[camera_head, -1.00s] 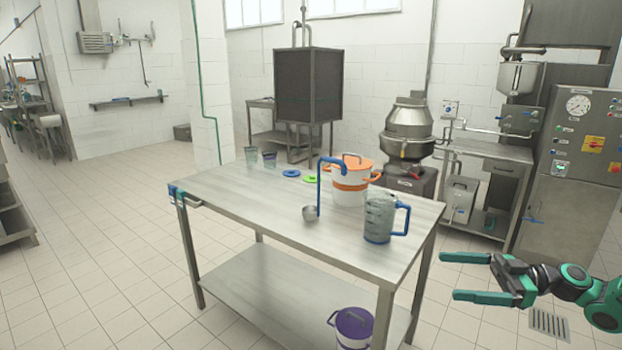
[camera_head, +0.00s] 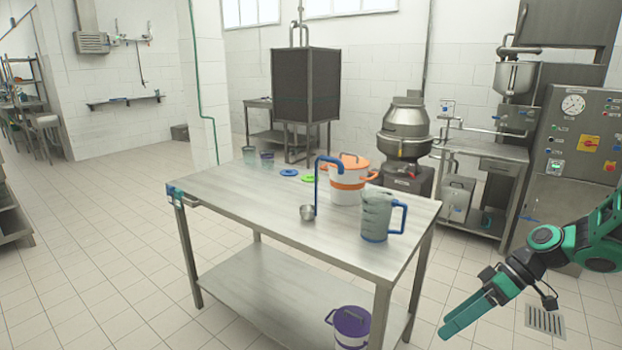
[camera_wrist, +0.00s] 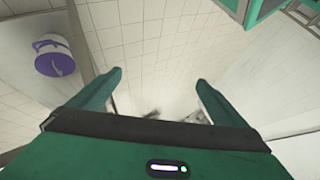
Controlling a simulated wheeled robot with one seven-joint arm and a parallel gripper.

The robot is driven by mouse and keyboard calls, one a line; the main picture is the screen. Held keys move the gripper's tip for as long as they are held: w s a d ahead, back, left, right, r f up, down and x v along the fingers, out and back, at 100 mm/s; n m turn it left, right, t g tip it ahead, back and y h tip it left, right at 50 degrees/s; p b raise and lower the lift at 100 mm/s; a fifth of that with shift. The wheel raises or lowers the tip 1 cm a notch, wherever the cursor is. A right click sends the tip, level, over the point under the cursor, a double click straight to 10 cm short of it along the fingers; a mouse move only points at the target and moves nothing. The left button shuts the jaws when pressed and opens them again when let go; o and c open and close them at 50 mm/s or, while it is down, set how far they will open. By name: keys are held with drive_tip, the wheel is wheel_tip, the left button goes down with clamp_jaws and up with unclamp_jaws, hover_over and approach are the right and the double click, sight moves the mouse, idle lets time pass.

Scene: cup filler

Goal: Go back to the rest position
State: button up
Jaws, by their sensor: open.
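My gripper (camera_head: 468,314) is at the lower right in the head view, right of the table and below its top, with its green fingers pointing down to the left. In the wrist view my gripper (camera_wrist: 158,82) shows two green fingers spread apart with nothing between them but floor. The steel table (camera_head: 250,205) stands to the left, apart from the gripper.
On the table stand a white pot with an orange band (camera_head: 346,184), a clear jug with a blue handle (camera_head: 375,217), a ladle (camera_head: 307,212) and two cups at the back. A purple-lidded bucket (camera_head: 350,322) is on the lower shelf.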

drive_tip(key=s+d+r+m+h, duration=0.3)
drive_tip(key=s+m, duration=0.2)
drive_tip(key=s, duration=0.2)
drive_tip(key=s+d+r+m+h, duration=0.3)
drive_tip(key=s+m, duration=0.2)
drive_tip(key=s, duration=0.2)
drive_tip(key=s+d+r+m+h, duration=0.2)
drive_tip(key=s+m, duration=0.3)
drive_tip(key=s, duration=0.3)
drive_tip(key=shift+d+r+h, duration=0.4)
drive_tip(key=shift+d+r, duration=0.15)
drive_tip(key=shift+r, duration=0.05)
drive_tip(key=shift+s+t, duration=0.1)
drive_tip(key=shift+t, duration=0.2)
drive_tip(key=shift+c, duration=0.2)
